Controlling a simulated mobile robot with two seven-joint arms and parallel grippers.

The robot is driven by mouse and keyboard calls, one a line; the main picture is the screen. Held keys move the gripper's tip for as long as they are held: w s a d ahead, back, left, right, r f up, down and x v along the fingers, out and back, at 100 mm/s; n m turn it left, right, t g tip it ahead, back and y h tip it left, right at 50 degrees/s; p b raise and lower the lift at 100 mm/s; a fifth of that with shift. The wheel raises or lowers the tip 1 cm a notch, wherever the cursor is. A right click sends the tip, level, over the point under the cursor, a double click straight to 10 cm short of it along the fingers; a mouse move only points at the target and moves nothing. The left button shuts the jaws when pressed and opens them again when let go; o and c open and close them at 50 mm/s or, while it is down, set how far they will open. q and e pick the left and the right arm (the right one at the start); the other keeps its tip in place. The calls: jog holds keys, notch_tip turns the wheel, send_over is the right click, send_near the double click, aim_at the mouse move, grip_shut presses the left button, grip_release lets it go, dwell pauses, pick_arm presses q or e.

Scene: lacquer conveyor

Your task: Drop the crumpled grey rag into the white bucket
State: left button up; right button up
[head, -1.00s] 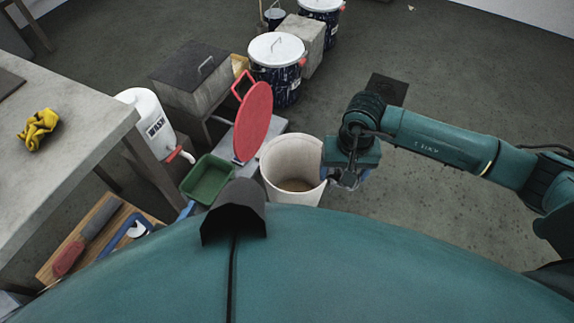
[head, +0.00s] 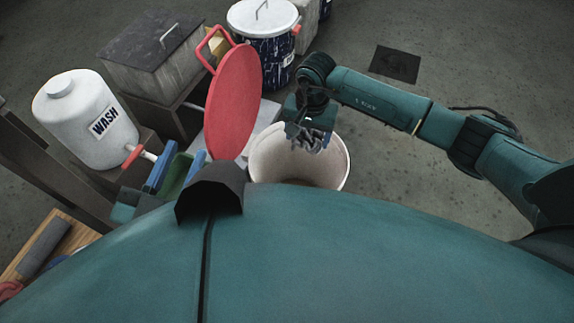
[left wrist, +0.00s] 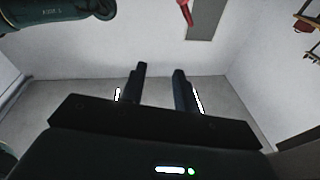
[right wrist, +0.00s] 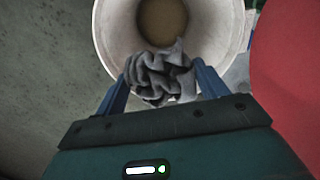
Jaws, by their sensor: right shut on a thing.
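The crumpled grey rag (right wrist: 160,75) is pinched between the blue fingers of my right gripper (head: 310,139). The rag (head: 318,148) shows only partly in the head view, under the gripper. The white bucket (head: 341,166) stands on the floor with its mouth up, and my right gripper is over its far rim. In the right wrist view the rag hangs in front of the mouth of the bucket (right wrist: 112,40), overlapping its near rim; the brownish bottom shows beyond. My left gripper (head: 176,165) points upward at the left, fingers apart and empty, beside the red disc.
A red disc (head: 231,105) with a handle stands upright just left of the bucket. A white WASH container (head: 85,120) with a red tap is further left. A lidded drum (head: 262,45) and a grey box (head: 150,60) stand behind. Floor to the right is clear.

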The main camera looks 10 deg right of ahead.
notch_tip(320, 180, down, 4)
jog(key=b, duration=0.2)
jog(key=shift+s+f+b, duration=0.15)
jog(key=shift+b, duration=0.15)
pick_arm(q)
jog(key=shift+d+f+n+h+b, duration=0.1)
jog(key=shift+d+n+h+b, duration=0.2)
jog(key=shift+h+b, duration=0.1)
pick_arm(e)
jog(key=shift+f, duration=0.6)
jog(key=o, duration=1)
jog(key=shift+c, duration=0.2)
